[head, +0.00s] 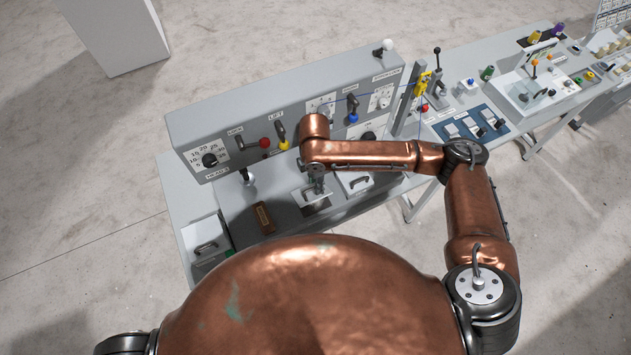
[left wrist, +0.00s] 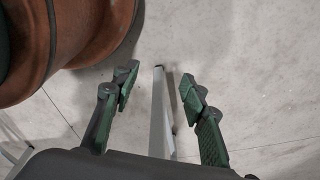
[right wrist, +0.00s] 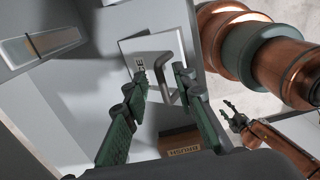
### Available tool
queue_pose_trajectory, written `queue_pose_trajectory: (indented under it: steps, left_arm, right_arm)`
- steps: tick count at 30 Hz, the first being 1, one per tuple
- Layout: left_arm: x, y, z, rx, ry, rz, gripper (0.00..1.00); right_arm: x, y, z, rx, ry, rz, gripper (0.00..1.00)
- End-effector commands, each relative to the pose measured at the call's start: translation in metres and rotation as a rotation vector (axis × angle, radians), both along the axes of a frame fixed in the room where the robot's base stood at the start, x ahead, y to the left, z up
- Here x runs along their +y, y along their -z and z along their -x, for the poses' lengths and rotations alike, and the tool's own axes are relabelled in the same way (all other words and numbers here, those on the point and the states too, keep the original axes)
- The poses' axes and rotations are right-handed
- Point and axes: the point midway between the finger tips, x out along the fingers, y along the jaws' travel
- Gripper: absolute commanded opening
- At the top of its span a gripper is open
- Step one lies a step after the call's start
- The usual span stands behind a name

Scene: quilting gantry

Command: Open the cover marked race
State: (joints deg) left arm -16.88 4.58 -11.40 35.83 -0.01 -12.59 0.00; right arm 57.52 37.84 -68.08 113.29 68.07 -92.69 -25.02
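The cover marked race is a pale plate with a grey bar handle (right wrist: 164,76); in the right wrist view the end of its label, "CE", shows by the left finger. In the head view the cover (head: 311,194) lies on the console top, partly hidden by my right gripper (head: 318,184). In the right wrist view my right gripper (right wrist: 160,88) is open, its fingertips on either side of the handle; I cannot tell if they touch it. The cover looks closed. My left gripper (left wrist: 157,88) is open and empty above the floor.
A second handled cover (head: 358,183) lies right of the gripper and another (head: 205,249) at the console's left end. A brown block (head: 263,218) sits between. Behind rises a grey panel (head: 205,125) with levers and dials. A side table (head: 455,105) stands at right.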

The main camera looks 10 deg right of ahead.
Motion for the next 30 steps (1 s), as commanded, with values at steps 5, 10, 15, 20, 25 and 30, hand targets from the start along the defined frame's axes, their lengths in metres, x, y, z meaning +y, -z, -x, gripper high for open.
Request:
queue_pose_trajectory:
  steps: [5, 10, 15, 20, 25, 30]
  left_arm:
    - [0.0, 0.0, -0.005, -0.007, 0.001, 0.001, 0.4]
    - [0.0, 0.0, 0.003, 0.004, 0.0, -0.001, 0.4]
    - [0.001, 0.001, 0.013, 0.016, -0.002, -0.001, 0.4]
    - [0.001, 0.001, 0.014, 0.018, -0.001, -0.001, 0.4]
    - [0.0, 0.001, 0.012, 0.016, -0.001, -0.001, 0.4]
    - [0.0, 0.001, 0.009, 0.012, 0.0, -0.001, 0.4]
  right_arm:
    - [0.001, 0.0, 0.0, 0.0, -0.002, 0.0, 0.25]
    - [0.001, 0.0, 0.0, 0.0, -0.002, 0.0, 0.16]
    - [0.001, 0.0, 0.0, 0.0, -0.003, 0.0, 0.04]
    - [0.001, 0.0, 0.0, 0.0, -0.002, 0.0, 0.0]
    - [0.001, 0.0, 0.0, -0.001, -0.002, 0.0, 0.0]
    - [0.001, 0.0, 0.0, -0.001, -0.002, 0.0, 0.0]
